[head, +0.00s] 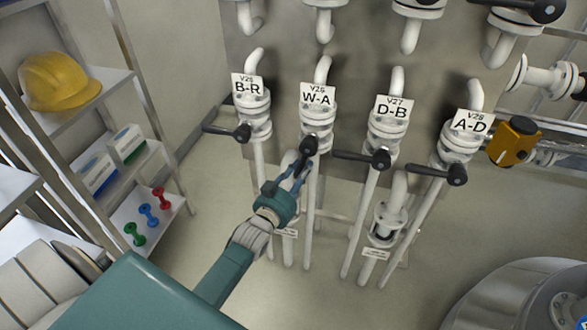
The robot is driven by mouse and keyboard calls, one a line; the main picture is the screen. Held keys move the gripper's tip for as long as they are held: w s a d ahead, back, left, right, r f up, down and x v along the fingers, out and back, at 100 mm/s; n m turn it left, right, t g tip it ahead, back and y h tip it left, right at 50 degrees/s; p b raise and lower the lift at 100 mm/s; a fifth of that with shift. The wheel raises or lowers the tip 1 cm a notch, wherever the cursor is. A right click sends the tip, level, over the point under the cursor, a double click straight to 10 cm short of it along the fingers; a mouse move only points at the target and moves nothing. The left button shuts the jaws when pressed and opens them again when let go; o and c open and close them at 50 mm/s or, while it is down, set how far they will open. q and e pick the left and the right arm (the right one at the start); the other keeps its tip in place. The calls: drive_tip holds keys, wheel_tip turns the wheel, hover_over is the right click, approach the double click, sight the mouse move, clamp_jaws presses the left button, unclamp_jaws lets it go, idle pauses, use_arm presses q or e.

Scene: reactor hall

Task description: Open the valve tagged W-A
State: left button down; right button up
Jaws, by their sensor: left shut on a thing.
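The valve tagged W-A (316,116) is a white flanged valve on a vertical pipe, second from the left in the row. Its black handle hub (309,145) shows below the tag (318,96). My left gripper (296,170), with a teal wrist, reaches up from the lower left and is shut on the W-A valve handle (306,153). The fingers hide most of this lever, so its exact angle is hard to tell. My right gripper is not in view.
Valves B-R (252,108), D-B (388,133) and A-D (461,146) stand beside it, their black levers pointing left. A yellow device (514,142) is at the right. A shelf with a yellow helmet (60,82) stands at the left.

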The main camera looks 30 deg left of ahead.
use_arm(q)
drive_tip(key=shift+w+d+f+n+t, duration=0.15)
drive_tip(key=shift+d+n, duration=0.55)
drive_tip(key=shift+w+d+f+n+t, duration=0.1)
drive_tip(key=shift+d+f+n+t, duration=0.05)
drive_tip(key=shift+d+n, duration=0.55)
drive_tip(key=c, duration=1.4)
unclamp_jaws()
drive_tip(key=shift+r, duration=0.1)
drive_tip(key=s, duration=1.2)
drive_tip(key=shift+d, duration=0.2)
